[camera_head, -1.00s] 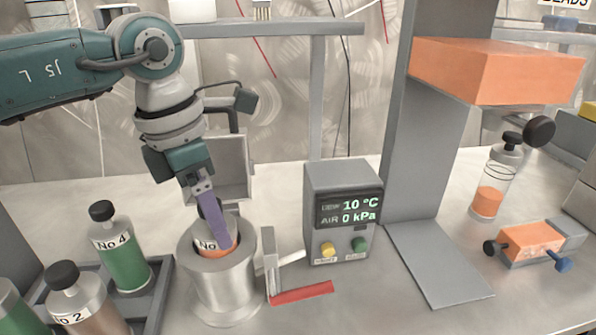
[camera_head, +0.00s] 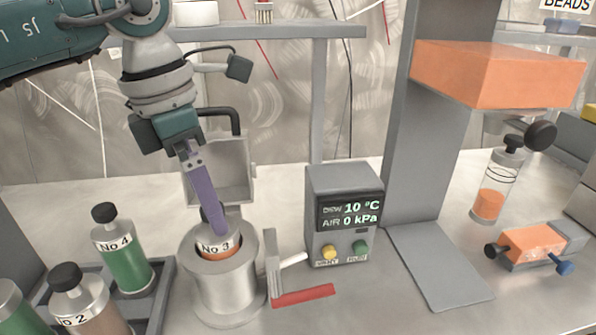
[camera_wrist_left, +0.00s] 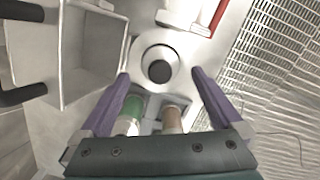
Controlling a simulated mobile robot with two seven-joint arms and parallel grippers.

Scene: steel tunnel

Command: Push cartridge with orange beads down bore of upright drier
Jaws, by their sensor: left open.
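The cartridge labelled No 3 (camera_head: 216,249), with orange at its lower visible part, stands in the bore of the upright metal drier (camera_head: 226,290). Its label and dark cap still show above the rim; its lower body is hidden. In the wrist view the fingers (camera_wrist_left: 161,73) spread either side of the drier. My right gripper is not in view.
Bottles No 4 (camera_head: 123,262) and No 2 (camera_head: 88,305) stand in a rack at left. A grey open box (camera_head: 220,170) stands behind the drier.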

